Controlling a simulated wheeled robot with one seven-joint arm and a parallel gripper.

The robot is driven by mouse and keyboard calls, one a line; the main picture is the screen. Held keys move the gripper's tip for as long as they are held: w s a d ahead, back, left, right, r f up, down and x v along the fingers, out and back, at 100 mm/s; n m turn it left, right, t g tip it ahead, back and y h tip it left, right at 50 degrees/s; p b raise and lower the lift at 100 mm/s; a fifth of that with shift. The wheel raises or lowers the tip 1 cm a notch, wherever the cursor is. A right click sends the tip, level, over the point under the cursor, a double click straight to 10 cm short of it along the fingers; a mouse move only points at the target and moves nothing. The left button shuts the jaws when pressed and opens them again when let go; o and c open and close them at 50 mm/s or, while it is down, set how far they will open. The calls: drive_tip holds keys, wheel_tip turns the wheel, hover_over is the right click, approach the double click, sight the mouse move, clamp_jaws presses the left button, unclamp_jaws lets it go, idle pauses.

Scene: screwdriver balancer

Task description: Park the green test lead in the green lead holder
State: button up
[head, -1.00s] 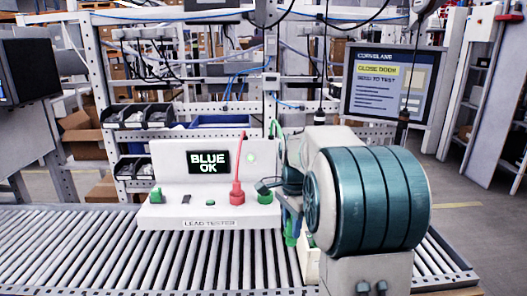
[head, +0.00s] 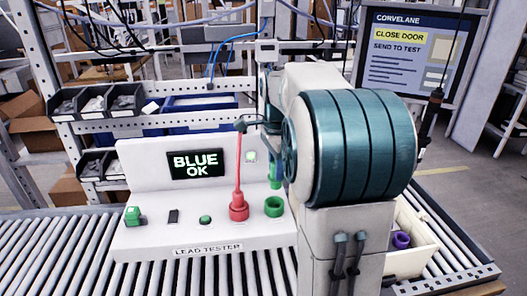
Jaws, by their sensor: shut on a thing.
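The green test lead (head: 275,175) shows as a short green piece under my gripper (head: 274,158), largely hidden by my arm. My gripper is shut on it and holds it upright above the panel. The green lead holder (head: 274,207) is a green ring at the right end of the lead tester (head: 215,233). It sits below the lead, with a visible gap between them, and looks empty. A red lead (head: 238,170) stands in the red holder (head: 238,208) just left of it. The fingertips are partly hidden.
The tester's screen (head: 195,164) reads BLUE OK. A green block (head: 132,216), a black switch (head: 173,216) and a green button (head: 205,220) are along its panel. A cream box (head: 418,258) with a purple ring (head: 401,240) is at right, partly behind my arm. Rollers (head: 60,250) are clear at left.

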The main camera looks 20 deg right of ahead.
drive_tip(key=shift+w+f, duration=0.2)
drive_tip(key=shift+w, duration=0.15)
drive_tip(key=shift+s+f+b, duration=0.2)
drive_tip(key=shift+f+b, duration=0.4)
drive_tip(key=shift+b, duration=0.1)
drive_tip(key=shift+f+b, duration=1.3)
drive_tip(key=shift+f, duration=0.3)
drive_tip(key=shift+f+b, duration=1.3)
drive_tip(key=shift+f, duration=0.7)
drive_tip(key=o, duration=1.1)
wheel_tip(320, 180, up, 14)
drive_tip(key=shift+f, duration=0.1)
